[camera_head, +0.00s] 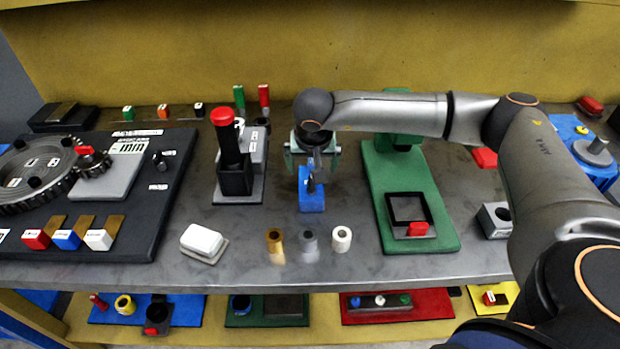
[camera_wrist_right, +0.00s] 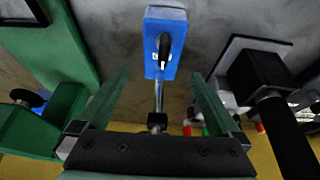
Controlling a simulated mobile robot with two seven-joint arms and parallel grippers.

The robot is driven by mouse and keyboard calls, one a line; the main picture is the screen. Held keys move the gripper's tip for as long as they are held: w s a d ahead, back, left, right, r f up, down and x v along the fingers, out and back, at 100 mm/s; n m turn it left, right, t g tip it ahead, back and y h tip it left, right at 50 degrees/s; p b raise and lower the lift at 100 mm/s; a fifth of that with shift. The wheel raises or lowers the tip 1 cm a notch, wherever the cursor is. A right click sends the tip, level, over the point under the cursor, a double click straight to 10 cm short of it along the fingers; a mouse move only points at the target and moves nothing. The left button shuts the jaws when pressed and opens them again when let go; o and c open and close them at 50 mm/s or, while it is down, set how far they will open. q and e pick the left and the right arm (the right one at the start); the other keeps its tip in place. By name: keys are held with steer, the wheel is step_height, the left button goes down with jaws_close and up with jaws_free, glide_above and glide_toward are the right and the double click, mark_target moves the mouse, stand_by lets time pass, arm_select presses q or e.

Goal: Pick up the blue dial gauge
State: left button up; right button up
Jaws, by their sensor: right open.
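The blue dial gauge (camera_head: 312,203) stands on the grey bench near the middle, with a blue block base and a thin metal post. Its upper part is partly hidden by my right gripper (camera_head: 313,155) in the head view. In the right wrist view, the gauge's blue base (camera_wrist_right: 165,25) is at the top centre. Its post and a dark fitting run down between the two green fingers of my right gripper (camera_wrist_right: 160,75). The fingers are apart, one on each side of the post, with visible gaps. My left gripper is not in view.
A red-topped black column (camera_head: 232,150) stands left of the gauge, and a green fixture plate (camera_head: 440,205) lies to the right. Three small sleeves, including a white one (camera_head: 341,238), stand in front. A white block (camera_head: 201,240) sits front left.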

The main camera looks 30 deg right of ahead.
steer(key=p+x, duration=0.1)
steer(key=x, duration=0.7)
steer(key=shift+a+f, duration=0.15)
steer(key=shift+f, duration=0.1)
jaws_close()
steer(key=shift+w+r, duration=0.1)
steer(key=shift+r, duration=0.05)
stand_by(0.6)
